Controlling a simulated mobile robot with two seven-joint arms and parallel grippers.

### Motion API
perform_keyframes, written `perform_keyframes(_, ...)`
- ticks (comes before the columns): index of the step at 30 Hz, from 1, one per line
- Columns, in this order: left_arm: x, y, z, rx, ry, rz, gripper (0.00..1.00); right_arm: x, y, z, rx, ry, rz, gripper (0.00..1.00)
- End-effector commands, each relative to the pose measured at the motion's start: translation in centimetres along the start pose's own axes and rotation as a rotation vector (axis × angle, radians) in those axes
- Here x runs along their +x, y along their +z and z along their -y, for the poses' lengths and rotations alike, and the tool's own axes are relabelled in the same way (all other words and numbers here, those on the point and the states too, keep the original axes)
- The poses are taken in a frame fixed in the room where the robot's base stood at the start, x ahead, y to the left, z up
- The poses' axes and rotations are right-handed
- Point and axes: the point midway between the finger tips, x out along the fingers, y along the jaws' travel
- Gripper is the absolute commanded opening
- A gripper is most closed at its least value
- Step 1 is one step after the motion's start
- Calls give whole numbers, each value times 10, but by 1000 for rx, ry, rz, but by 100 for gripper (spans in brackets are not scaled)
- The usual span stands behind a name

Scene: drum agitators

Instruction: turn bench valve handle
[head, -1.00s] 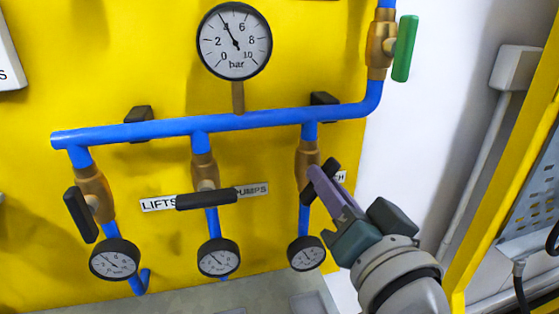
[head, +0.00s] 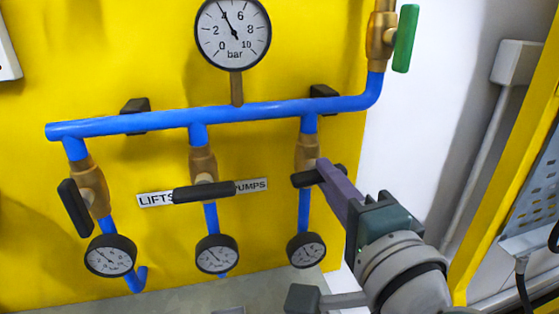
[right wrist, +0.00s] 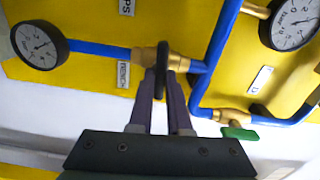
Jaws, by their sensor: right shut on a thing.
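The bench valve is the rightmost of the lower brass valves (head: 307,152) on the blue manifold. Its black handle (head: 303,180) lies near level across the pipe, its right part mostly hidden by my gripper. My right gripper (head: 326,172) reaches in from the lower right and is shut on this handle. In the right wrist view the black handle (right wrist: 162,56) stands between the two purple fingertips (right wrist: 163,84), with the brass body behind it. My left gripper is not in view.
The lifts valve's black handle (head: 75,208) is at the left, and the pumps valve's level handle (head: 204,192) is in the middle. A large gauge (head: 233,34) hangs above. A green-handled valve (head: 405,38) is at the upper right. Small gauges sit below the valves.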

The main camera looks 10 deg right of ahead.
Motion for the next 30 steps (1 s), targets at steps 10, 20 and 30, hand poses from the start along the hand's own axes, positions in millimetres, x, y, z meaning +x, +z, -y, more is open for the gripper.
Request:
perform_keyframes(10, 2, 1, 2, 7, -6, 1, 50, 0, 0, 0, 101, 0, 1, 0)
perform_keyframes(20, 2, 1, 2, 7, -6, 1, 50, 0, 0, 0, 112, 0, 1, 0)
perform_keyframes(30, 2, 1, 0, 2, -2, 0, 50, 0, 0, 0, 110, 0, 0, 40)
